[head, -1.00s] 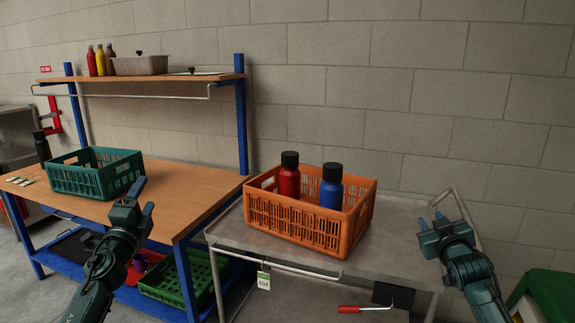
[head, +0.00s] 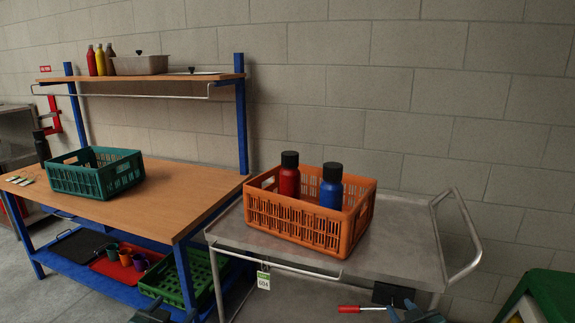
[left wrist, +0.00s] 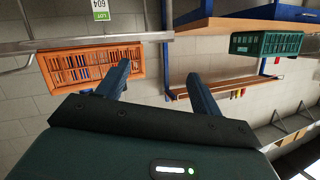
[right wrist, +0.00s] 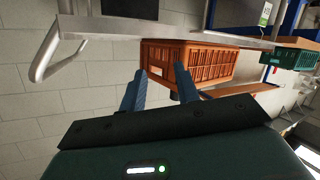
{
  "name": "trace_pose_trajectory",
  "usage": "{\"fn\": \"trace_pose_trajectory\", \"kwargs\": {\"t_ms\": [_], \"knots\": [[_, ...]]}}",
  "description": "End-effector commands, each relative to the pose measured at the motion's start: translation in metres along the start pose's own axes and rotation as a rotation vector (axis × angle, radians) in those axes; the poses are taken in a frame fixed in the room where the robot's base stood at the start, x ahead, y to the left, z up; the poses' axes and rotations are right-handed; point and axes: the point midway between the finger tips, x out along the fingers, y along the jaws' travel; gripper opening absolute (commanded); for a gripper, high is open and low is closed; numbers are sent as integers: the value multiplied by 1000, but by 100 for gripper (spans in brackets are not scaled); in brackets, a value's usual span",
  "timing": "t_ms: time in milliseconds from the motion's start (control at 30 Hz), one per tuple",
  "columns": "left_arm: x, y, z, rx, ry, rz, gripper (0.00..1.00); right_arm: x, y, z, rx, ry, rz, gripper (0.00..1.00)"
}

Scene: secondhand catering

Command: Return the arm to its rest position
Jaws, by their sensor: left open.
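My left gripper (head: 152,314) shows only at the bottom edge of the head view, low in front of the wooden bench. In the left wrist view its two blue fingers (left wrist: 158,70) stand apart with nothing between them. My right gripper (head: 408,312) is at the bottom edge of the head view, below the front of the metal trolley. In the right wrist view its fingers (right wrist: 160,70) are apart and empty, with the orange crate beyond them. Most of both arms is out of view.
The metal trolley (head: 400,235) bears an orange crate (head: 305,235) with a red and a blue bottle. A red-handled tool (head: 349,309) is near the right gripper. The wooden bench (head: 165,200) holds a green crate (head: 90,188). A green object (head: 545,295) stands at lower right.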

Motion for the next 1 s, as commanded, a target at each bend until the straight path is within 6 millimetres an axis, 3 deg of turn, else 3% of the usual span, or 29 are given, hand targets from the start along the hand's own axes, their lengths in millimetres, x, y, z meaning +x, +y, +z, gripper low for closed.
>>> {"fn": "trace_pose_trajectory", "kwargs": {"t_ms": [33, 200, 400, 500, 667, 1000], "knots": [[-22, 28, 27, -16, -36, 41, 66, -22, -28, 27, 16, -36, -42, 32], [-105, 103, 89, -84, -139, 158, 66, -105, -103, 89, 85, -139, -159, 32], [-193, 157, 122, -172, -236, 244, 66, -193, -158, 122, 174, -237, -244, 32], [-218, 170, 127, -201, -264, 263, 66, -218, -170, 127, 202, -265, -264, 32], [-233, 176, 129, -218, -281, 274, 66, -233, -176, 129, 219, -281, -274, 32], [-232, 176, 129, -217, -281, 274, 66, -233, -176, 129, 219, -282, -274, 32]]}}
